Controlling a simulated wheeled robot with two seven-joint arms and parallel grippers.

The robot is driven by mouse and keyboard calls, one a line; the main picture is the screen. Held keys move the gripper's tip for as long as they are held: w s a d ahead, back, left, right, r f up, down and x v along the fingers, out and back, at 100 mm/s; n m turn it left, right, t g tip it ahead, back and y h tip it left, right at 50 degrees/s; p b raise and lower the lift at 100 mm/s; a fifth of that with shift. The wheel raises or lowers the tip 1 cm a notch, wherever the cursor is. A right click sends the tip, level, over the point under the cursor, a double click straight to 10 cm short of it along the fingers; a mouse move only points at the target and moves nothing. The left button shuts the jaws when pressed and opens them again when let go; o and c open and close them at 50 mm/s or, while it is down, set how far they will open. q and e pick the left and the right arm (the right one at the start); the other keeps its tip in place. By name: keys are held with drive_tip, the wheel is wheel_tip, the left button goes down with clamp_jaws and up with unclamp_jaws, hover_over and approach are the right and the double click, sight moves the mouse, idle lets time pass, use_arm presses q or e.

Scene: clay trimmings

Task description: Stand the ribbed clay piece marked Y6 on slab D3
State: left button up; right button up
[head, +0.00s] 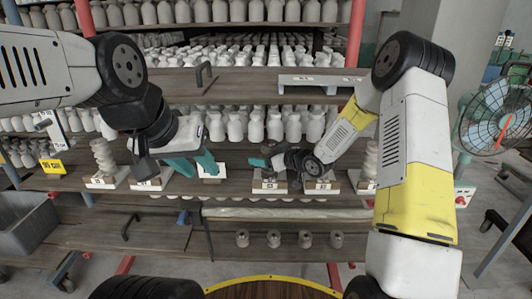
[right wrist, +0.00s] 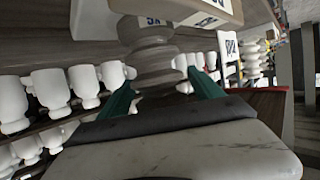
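In the right wrist view a grey ribbed clay piece (right wrist: 155,65) stands between the teal fingers of my right gripper (right wrist: 163,80), against a labelled slab (right wrist: 180,8). I cannot tell whether the fingers press on it, and no Y6 mark is readable. In the head view my right gripper (head: 262,162) is low over a labelled slab (head: 270,188) and hides most of what is there. My left gripper (head: 195,165) has its teal fingers apart beside a slab with a white label (head: 212,173). The slab labels are too small to read surely, so D3 is not identified.
Ribbed stacks stand at the left (head: 103,155) and right (head: 369,160) of the shelf board. White bottles (head: 255,125) fill the shelf behind. Several small grey pieces (head: 273,238) sit on the lower shelf. A fan (head: 495,115) is at the far right.

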drive_tip(key=shift+r, duration=0.15)
drive_tip(key=shift+s+d+r, duration=0.15)
drive_tip(key=shift+s+d, duration=0.05)
drive_tip(key=shift+d, duration=0.05)
drive_tip(key=v, duration=1.1)
drive_tip(key=shift+s, duration=0.15)
drive_tip(key=shift+d, duration=0.15)
idle(0.5)
